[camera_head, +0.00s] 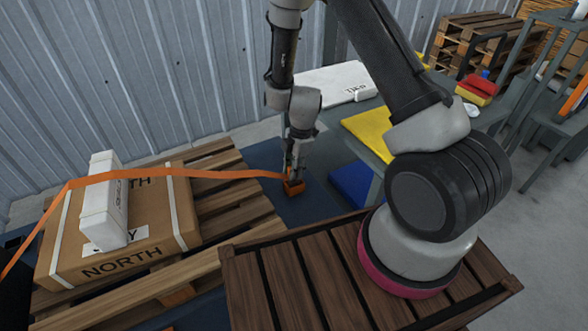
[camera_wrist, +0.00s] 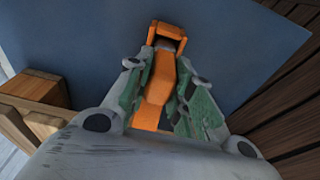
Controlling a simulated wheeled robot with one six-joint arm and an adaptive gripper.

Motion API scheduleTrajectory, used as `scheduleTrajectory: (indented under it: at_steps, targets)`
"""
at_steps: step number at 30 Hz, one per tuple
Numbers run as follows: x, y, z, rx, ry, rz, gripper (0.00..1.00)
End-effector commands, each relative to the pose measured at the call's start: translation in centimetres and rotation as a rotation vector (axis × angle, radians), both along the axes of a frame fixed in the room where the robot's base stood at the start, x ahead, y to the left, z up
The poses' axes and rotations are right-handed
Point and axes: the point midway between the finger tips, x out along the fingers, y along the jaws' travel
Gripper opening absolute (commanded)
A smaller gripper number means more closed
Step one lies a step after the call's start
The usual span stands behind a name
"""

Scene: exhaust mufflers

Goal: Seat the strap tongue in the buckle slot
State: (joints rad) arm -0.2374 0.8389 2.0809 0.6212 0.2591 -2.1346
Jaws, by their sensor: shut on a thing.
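An orange strap (camera_head: 180,173) runs from the lower left over the cardboard box to my gripper (camera_head: 292,172). An orange buckle (camera_head: 294,188) sits just below the fingertips, over the blue floor mat. In the wrist view the buckle (camera_wrist: 168,33) is at the top centre, with its dark opening facing my gripper (camera_wrist: 160,78). The gripper's green-padded fingers are shut on the strap end (camera_wrist: 158,85). A greyish tip, apparently the tongue, lies at the buckle's mouth; how far it is inside, I cannot tell.
The cardboard box (camera_head: 145,250), with a white package (camera_head: 103,205) on it, lies on a wooden pallet (camera_head: 228,190) at left. A dark slatted wooden surface (camera_head: 290,290) is in front. A table with a yellow sheet (camera_head: 370,130) stands behind at right.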

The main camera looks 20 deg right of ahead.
Motion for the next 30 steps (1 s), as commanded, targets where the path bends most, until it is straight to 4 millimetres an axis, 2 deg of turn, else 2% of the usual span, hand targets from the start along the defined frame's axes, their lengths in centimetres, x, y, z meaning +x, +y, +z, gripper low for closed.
scheduleTrajectory:
  at_steps: [8, 9, 12, 23, 26, 30]
  targets:
    - [0.0, 0.0, -0.3, 0.0, 0.0, 0.0, 0.0]
    - [0.0, 0.0, -0.2, 0.0, 0.0, 0.001, 0.3]
    - [0.0, 0.0, -0.2, 0.0, 0.0, 0.0, 0.44]
    - [0.0, 0.0, 0.3, 0.0, -0.002, -0.001, 0.44]
    - [0.1, -0.2, 1.7, 0.002, -0.003, 0.0, 0.44]
    - [0.2, -0.6, 4.8, 0.002, -0.006, 0.0, 0.44]
